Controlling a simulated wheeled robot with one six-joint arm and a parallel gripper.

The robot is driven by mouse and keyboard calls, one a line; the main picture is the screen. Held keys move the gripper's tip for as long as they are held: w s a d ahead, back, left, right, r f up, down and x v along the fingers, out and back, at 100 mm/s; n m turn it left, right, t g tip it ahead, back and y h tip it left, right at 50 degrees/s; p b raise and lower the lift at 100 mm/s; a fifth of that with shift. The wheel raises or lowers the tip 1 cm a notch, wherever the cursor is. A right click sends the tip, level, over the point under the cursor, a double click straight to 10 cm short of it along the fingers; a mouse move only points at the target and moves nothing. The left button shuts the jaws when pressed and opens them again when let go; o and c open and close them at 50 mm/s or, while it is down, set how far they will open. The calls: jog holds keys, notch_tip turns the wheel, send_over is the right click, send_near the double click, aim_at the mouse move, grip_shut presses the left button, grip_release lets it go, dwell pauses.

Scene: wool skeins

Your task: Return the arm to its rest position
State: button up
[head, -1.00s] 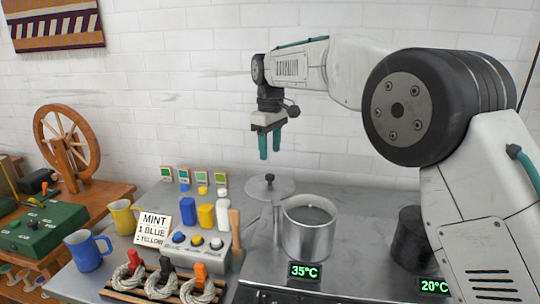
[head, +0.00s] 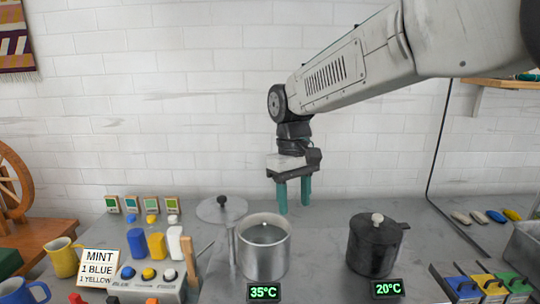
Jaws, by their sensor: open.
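My gripper (head: 294,195) hangs pointing down above the back of the grey worktop. Its two green fingers are apart, with nothing between them. It is behind and a little right of the steel pot (head: 264,250) and left of the dark lidded pot (head: 375,243). My arm reaches in from the upper right, its forearm sloping down to the left.
The open steel pot holds liquid behind a 35°C display (head: 263,292). The dark pot sits behind a 20°C display (head: 387,288). Dye bottles (head: 156,244) and a button box (head: 150,278) are left. Coloured-front bins (head: 490,285) stand right.

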jog(key=s+d+m+t, duration=0.1)
jog(key=s+d+m, duration=0.2)
jog(key=s+d, duration=0.7)
jog(key=s+d+f+m+t, duration=0.1)
jog(key=s+d+m, duration=0.2)
jog(key=s+d, duration=0.8)
jog(key=s, duration=0.7)
jog(key=shift+d+m+t+y, duration=0.2)
jog(key=shift+m+t+y, duration=0.1)
jog(key=shift+m, duration=0.1)
jog(key=shift+f, duration=0.1)
dwell(1.8)
